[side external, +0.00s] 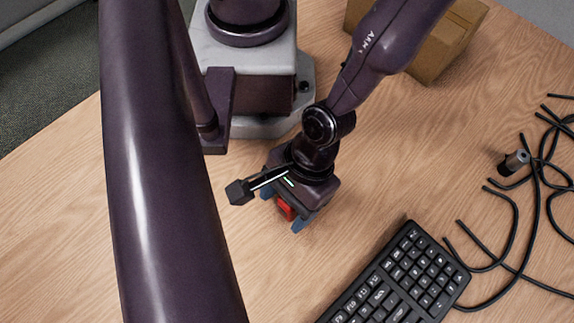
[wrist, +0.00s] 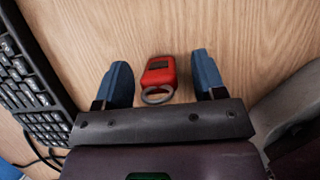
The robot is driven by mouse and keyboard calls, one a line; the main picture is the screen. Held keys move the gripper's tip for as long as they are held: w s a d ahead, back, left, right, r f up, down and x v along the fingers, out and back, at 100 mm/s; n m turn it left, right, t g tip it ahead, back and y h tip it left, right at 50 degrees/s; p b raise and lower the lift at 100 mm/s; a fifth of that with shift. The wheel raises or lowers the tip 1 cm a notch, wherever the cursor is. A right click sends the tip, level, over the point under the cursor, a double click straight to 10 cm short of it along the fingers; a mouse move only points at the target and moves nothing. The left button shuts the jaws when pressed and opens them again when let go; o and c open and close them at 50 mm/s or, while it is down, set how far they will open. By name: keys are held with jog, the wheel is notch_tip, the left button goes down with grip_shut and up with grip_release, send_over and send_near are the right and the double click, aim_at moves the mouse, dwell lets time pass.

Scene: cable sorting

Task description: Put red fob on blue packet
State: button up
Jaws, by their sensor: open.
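The red fob (wrist: 161,72) with a grey ring lies on the wooden table in the wrist view. My gripper (wrist: 162,66) is open, with one blue finger on each side of the fob and a gap to both. In the side external view my gripper (side external: 285,211) points down at the table, and the red fob (side external: 285,206) shows between its fingers, partly hidden by the gripper body. A blue patch (wrist: 8,170) shows at the lower left corner of the wrist view; I cannot tell if it is the blue packet. No blue packet is visible in the side external view.
A black keyboard (side external: 396,283) lies to the right of my gripper; it also shows in the wrist view (wrist: 32,90). Black cables (side external: 508,236) and a small dark cylinder (side external: 515,162) are farther right. A cardboard box (side external: 440,48) stands at the back. Table left of the gripper is clear.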

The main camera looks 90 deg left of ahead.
jog(key=shift+x, duration=0.95)
jog(key=shift+r, duration=0.1)
jog(key=c, duration=1.1)
jog(key=shift+o, duration=0.2)
jog(key=shift+r, duration=0.1)
